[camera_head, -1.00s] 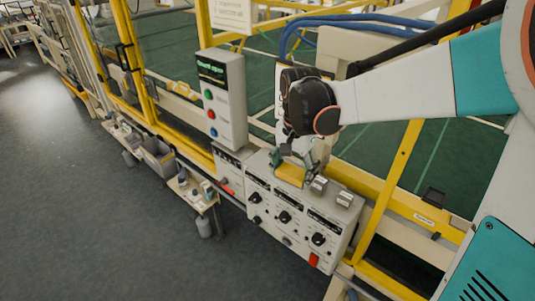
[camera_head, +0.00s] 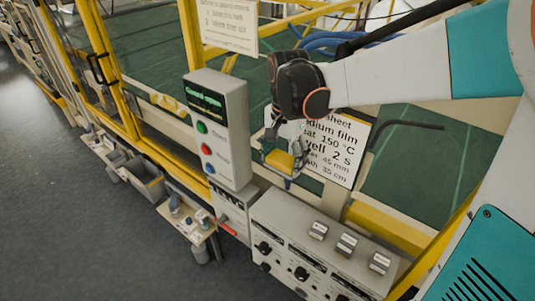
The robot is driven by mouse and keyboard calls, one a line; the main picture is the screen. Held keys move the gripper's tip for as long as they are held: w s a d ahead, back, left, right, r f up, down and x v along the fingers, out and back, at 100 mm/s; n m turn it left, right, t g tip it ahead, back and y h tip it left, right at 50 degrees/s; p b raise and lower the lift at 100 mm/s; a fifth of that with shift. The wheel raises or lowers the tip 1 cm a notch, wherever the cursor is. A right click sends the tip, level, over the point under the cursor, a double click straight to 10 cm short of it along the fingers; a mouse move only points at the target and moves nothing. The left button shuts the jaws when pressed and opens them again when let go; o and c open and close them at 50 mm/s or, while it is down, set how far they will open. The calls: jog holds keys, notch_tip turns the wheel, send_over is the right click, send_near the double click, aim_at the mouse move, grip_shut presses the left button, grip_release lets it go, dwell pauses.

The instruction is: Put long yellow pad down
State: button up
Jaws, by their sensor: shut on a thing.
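My gripper (camera_head: 287,165) is shut on the long yellow pad (camera_head: 278,161), a flat yellow piece seen partly between the fingers. It is held in the air above the left end of the grey control box (camera_head: 330,236), beside the tall panel with buttons. The gap between the pad and the box top cannot be judged exactly. Part of the pad is hidden by the fingers.
Several small grey blocks (camera_head: 347,244) sit on the box top, towards its right. The tall button panel (camera_head: 218,128) stands close left of my gripper. A sign (camera_head: 335,148) is behind it. A small shelf (camera_head: 190,222) with items and a grey bin (camera_head: 146,179) are at left.

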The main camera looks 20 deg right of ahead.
aim_at(280, 210)
notch_tip(280, 210, down, 19)
jog(key=shift+f+b, duration=0.1)
jog(key=shift+b, duration=1.1)
jog(key=shift+f, duration=0.2)
jog(key=o, duration=0.8)
jog(key=shift+c, duration=0.2)
jog(key=shift+o, duration=0.9)
jog(key=shift+r, duration=0.2)
